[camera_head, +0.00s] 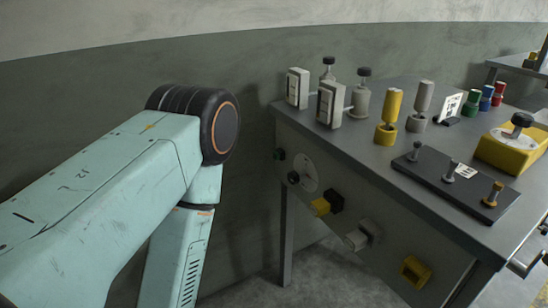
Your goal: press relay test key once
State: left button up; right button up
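No part is clearly labelled as the relay test key, and I cannot tell which one it is. On the grey bench (345,145), a yellow block with a black knob (521,121) stands at the right. A black base with three metal posts (430,183) lies in front of it. The bench's front panel carries a black-and-yellow block (327,202), a grey block (362,236) and a yellow square fitting (415,272). My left arm bends down at the left, apart from the bench, and its gripper is out of frame. My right gripper is not in view.
Two white switch boxes (330,103) and grey knobbed posts (361,95) stand at the bench's far left. Yellow (389,118) and grey (420,106) upright handles and several coloured cylinders (487,98) stand behind. A round dial (305,171) is on the front panel. Floor beside the bench leg is clear.

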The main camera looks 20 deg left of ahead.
pick_arm(q)
grip_shut()
dwell(1.2)
